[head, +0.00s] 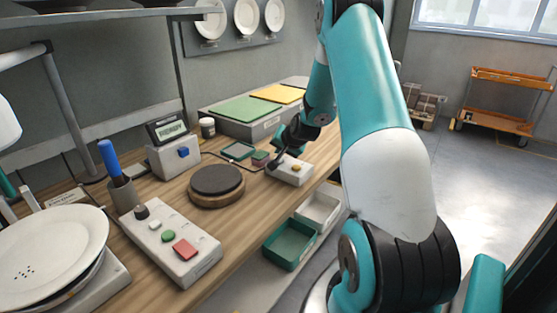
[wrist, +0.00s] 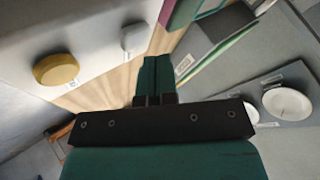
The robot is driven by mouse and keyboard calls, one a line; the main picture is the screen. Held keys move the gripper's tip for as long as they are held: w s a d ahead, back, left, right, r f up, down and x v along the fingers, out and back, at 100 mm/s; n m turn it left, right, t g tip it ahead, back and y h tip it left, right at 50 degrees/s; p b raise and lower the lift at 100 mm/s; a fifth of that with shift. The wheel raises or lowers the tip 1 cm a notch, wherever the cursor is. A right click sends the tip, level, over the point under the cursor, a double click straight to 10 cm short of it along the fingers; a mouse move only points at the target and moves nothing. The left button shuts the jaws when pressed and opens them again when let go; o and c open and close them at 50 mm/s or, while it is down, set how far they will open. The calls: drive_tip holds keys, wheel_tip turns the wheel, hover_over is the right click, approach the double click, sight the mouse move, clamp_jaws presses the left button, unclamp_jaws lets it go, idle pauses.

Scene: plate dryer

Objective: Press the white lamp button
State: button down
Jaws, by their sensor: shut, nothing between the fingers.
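A small white box (head: 292,174) stands near the right edge of the wooden bench in the head view. In the wrist view its face (wrist: 90,25) carries a round white button (wrist: 134,37) and a yellow button (wrist: 57,69). My gripper (wrist: 155,60) is shut and empty, with its fingertips to the right of and slightly below the white button in the wrist view. In the head view my gripper (head: 272,164) is at the left end of the box; whether it touches the box I cannot tell.
A control box (head: 175,245) with a black knob and white, green and red buttons is at front left. A round dark-topped stand (head: 217,184) is left of the white box. Green and white bins (head: 290,246) are below the bench edge.

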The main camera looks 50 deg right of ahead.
sight(281, 160)
drive_tip(key=shift+r+p, duration=1.85)
drive_tip(key=shift+r, duration=1.1)
